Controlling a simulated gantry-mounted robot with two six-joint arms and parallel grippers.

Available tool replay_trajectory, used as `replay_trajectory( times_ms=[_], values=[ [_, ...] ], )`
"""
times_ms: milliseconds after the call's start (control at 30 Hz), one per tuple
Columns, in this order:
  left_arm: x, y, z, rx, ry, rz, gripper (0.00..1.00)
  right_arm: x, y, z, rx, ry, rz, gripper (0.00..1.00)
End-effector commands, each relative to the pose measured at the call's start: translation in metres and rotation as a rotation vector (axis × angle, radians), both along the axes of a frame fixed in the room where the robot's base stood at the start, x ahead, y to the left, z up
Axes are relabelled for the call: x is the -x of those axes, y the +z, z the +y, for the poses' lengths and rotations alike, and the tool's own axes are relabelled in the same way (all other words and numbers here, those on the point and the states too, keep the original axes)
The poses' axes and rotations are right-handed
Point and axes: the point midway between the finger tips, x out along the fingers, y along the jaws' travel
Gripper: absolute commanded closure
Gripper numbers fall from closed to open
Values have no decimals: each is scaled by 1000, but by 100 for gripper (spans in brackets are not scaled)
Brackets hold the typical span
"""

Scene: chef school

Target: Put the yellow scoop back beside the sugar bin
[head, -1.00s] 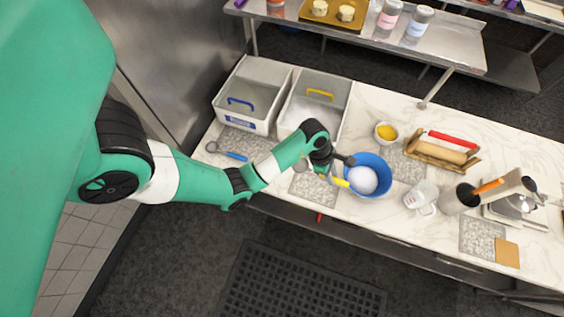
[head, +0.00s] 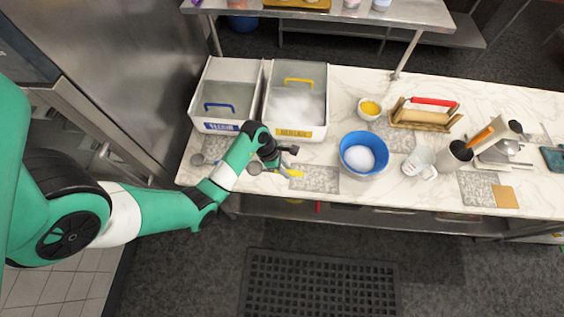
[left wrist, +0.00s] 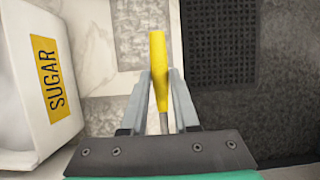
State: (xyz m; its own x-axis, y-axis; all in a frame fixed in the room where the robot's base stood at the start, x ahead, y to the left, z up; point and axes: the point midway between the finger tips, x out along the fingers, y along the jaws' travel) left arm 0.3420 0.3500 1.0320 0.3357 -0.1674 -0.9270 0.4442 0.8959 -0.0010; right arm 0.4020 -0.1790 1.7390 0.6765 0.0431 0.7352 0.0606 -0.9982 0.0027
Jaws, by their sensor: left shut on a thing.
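The sugar bin (head: 318,103) is a white box with a yellow label and yellow-handled lid, holding white sugar. It stands at the back left of the counter, and its SUGAR label also shows in the left wrist view (left wrist: 53,78). My left gripper (head: 284,162) is in front of the bin, shut on the yellow scoop (head: 295,174). In the left wrist view the scoop's yellow handle (left wrist: 158,72) sticks out between the fingers. The scoop's round metal end (head: 257,168) points left. Its height above the counter is unclear. My right gripper is out of view.
A blue bowl (head: 349,147) of white powder stands right of my gripper. A grey stone slab (head: 322,181) lies near the counter's front edge.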

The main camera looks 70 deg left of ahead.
Motion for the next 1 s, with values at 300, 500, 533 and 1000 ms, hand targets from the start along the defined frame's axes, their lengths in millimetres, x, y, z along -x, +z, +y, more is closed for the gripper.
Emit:
replay_trajectory(
  times_ms=[300,500,533,1000],
  values=[
    [-12,-57,49,0,0,0,100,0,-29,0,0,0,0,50],
    [-14,-63,54,-1,-1,-1,100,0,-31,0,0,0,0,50],
    [-14,-67,56,0,-1,0,100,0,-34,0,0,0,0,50],
    [-13,-94,54,-2,-1,0,100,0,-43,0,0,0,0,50]
  ],
)
